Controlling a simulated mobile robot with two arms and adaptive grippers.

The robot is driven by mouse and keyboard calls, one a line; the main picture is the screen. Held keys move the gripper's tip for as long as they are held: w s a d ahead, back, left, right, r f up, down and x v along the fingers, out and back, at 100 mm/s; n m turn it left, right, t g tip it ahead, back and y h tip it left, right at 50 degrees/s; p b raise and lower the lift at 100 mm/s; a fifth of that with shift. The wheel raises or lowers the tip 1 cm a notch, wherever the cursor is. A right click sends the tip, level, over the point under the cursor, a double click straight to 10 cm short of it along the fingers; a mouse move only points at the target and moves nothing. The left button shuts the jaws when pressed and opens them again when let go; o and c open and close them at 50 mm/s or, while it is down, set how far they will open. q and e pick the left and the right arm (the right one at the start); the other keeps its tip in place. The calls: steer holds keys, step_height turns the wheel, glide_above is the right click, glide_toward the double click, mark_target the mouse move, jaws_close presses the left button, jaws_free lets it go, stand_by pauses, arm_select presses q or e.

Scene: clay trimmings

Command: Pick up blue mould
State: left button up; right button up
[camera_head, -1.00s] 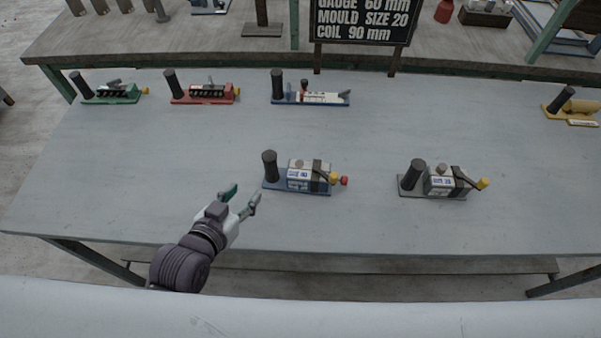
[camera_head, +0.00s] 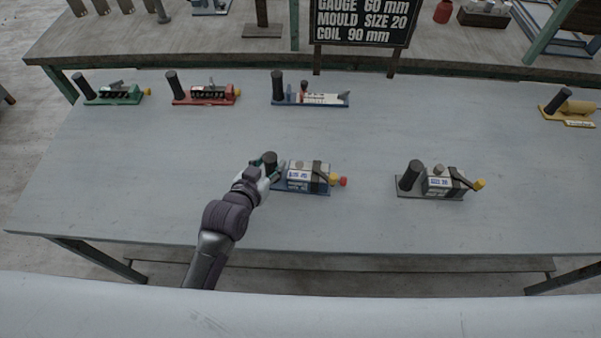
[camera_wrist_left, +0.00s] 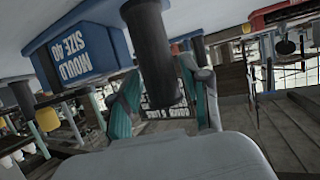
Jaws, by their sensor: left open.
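The blue mould (camera_head: 303,190) sits on the near middle of the grey table. It has a blue base, a pale block with a dark strap, red and yellow tips at its right end, and a black upright handle (camera_head: 270,163) at its left end. My left gripper (camera_head: 266,172) is at that handle, its fingers partly hidden by the wrist. In the left wrist view, turned upside down, the open fingers (camera_wrist_left: 160,95) stand on either side of the black handle (camera_wrist_left: 152,45). The blue base (camera_wrist_left: 80,55) there reads "MOULD SIZE 40". My right gripper is out of view.
A grey mould (camera_head: 430,190) stands to the right. Green (camera_head: 117,96), red (camera_head: 207,96) and white-and-blue (camera_head: 312,99) ones line the table's back, and a yellow one (camera_head: 570,109) is far right. A black sign (camera_head: 362,22) stands behind.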

arm_select(q)
steer(key=shift+w+d+f, duration=0.2)
steer(key=shift+w+f, duration=0.1)
steer(key=shift+w, duration=0.35)
steer(key=shift+s, duration=0.1)
jaws_close()
steer(key=shift+r, duration=0.1)
